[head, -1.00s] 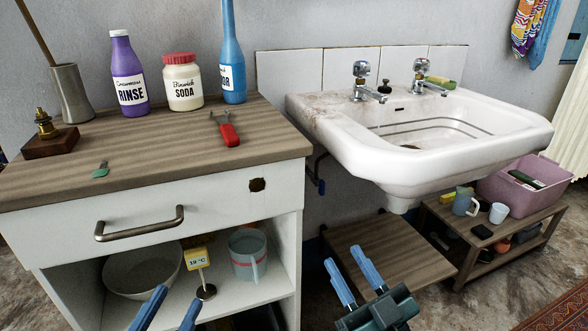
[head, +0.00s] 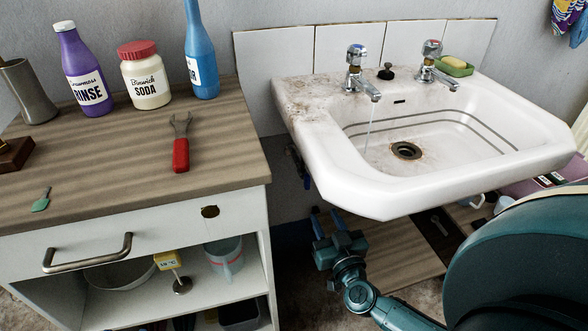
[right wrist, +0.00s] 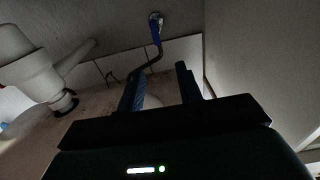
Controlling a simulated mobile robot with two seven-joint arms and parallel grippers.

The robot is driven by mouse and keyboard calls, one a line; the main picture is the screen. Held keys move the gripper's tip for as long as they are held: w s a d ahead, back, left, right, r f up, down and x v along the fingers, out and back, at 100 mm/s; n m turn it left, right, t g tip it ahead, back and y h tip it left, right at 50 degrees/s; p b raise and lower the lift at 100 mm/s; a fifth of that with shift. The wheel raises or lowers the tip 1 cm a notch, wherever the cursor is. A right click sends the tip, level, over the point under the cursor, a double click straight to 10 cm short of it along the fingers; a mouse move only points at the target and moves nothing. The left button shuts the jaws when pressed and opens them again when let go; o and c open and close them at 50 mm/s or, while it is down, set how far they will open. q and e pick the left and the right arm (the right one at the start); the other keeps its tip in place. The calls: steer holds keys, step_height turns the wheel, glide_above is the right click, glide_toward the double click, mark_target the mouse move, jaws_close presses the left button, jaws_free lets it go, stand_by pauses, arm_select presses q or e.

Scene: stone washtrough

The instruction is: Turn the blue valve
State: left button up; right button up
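The blue valve (head: 305,181) is a small blue handle on a pipe in the gap between the cabinet and the sink (head: 330,165). In the right wrist view its blue handle (right wrist: 155,31) points down from a round wall fitting, beside a dark bent pipe. My right gripper (head: 326,222) is under the sink's front left side, below the valve in the picture. In the right wrist view the blue fingers of this gripper (right wrist: 157,83) are apart with nothing held between them. The valve is beyond the fingertips, not touched. My left gripper is not in view.
The wooden-topped cabinet (head: 215,160) stands left of the gap, holding bottles, a jar and a red-handled tool (head: 181,150). A low wooden shelf (head: 395,265) is under the sink. A white drain pipe (right wrist: 35,70) hangs beside the gripper. Water runs from the left tap (head: 357,75).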

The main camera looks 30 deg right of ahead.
mark_target(308, 181)
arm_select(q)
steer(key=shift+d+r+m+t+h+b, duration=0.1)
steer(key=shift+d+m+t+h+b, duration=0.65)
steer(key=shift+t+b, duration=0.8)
arm_select(e)
steer(key=x, duration=1.3)
steer(key=shift+w+d+f+b, duration=0.3)
steer(key=shift+d+f+b, duration=0.05)
steer(key=shift+d, duration=0.1)
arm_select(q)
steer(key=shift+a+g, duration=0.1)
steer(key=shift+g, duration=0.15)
arm_select(e)
jaws_close()
